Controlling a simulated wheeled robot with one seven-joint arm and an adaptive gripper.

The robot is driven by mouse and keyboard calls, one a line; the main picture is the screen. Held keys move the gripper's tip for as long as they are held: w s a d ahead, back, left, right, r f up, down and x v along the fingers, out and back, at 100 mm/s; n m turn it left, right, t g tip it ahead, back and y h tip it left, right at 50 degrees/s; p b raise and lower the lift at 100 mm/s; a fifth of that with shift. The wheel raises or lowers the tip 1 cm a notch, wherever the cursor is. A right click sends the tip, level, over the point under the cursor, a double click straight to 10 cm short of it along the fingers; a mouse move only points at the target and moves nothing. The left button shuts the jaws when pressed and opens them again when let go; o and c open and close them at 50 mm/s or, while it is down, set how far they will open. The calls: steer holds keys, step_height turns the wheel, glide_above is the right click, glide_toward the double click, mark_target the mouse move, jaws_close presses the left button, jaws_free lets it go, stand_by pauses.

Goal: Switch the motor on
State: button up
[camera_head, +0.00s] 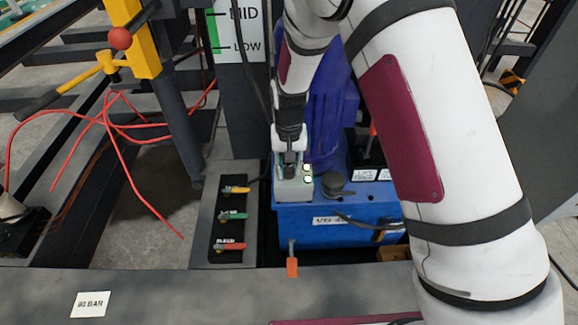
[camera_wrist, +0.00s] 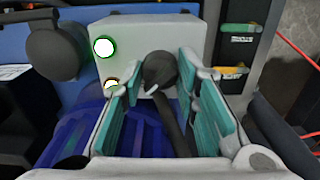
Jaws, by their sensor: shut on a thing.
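The grey switch box (camera_head: 293,190) sits on the blue unit, in front of the blue motor (camera_head: 328,115). In the wrist view the box (camera_wrist: 130,38) carries a dark rotary knob (camera_wrist: 160,70) with a white mark. My gripper (camera_head: 291,167) comes down on the box from above. In the wrist view its teal-padded fingers (camera_wrist: 163,82) stand on both sides of the knob, shut on it. A green-ringed lamp (camera_wrist: 104,47) on the box is lit white. A second small lamp (camera_wrist: 111,84) is partly hidden by a finger. The knob is hidden in the head view.
Yellow (camera_head: 236,190), green (camera_head: 234,216) and red (camera_head: 230,246) valve levers stand on a dark plate left of the box. A black cap (camera_head: 334,184) sits right of the box. An orange-tipped lever (camera_head: 292,265) is in front. Red hoses (camera_head: 110,120) lie at left.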

mark_target(289, 168)
steer(key=shift+a, duration=0.1)
steer(key=o, duration=1.2)
steer(key=shift+c, duration=0.2)
step_height(289, 168, up, 12)
